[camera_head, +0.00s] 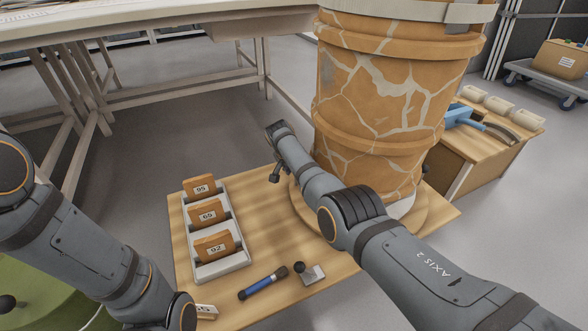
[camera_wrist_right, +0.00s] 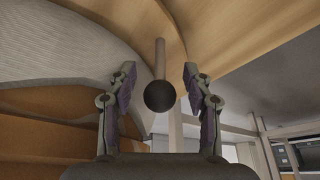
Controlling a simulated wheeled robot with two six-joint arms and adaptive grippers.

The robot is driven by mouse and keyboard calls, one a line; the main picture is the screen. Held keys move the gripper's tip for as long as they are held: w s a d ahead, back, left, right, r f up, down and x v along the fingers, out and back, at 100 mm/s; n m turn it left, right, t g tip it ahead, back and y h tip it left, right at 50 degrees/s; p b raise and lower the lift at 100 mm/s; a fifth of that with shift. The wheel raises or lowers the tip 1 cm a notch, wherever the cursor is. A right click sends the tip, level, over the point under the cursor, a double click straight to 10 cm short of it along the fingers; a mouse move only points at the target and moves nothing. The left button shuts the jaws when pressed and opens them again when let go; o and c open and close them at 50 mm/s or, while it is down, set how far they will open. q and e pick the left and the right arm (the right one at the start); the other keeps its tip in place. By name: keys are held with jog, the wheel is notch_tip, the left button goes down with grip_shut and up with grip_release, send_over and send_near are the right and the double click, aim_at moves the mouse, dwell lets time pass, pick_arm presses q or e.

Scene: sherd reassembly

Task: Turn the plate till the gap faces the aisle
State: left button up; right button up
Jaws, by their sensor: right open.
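The round wooden plate (camera_head: 418,217) lies on the low table under a large cracked orange vessel (camera_head: 385,95) with pale seams. In the right wrist view, the plate (camera_wrist_right: 135,12) fills the top. A peg with a black ball knob (camera_wrist_right: 160,96) shows between the fingers of my right gripper (camera_wrist_right: 159,70), which is open, with space on both sides of the knob. In the head view, my right gripper (camera_head: 276,172) is at the vessel's left side, partly hidden by its own arm. I cannot make out which way the gap faces. My left gripper is out of view.
A grey rack (camera_head: 220,268) holds sherds numbered 95 (camera_head: 200,188), 65 (camera_head: 207,213) and 92 (camera_head: 214,245). A blue-handled tool (camera_head: 263,283) and a small metal piece with a black knob (camera_head: 312,276) lie at the front. A side table (camera_head: 480,160) stands right.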

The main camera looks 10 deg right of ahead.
jog(key=v, duration=1.1)
jog(key=shift+s+r, duration=0.2)
jog(key=shift+r, duration=0.15)
jog(key=shift+a, duration=0.15)
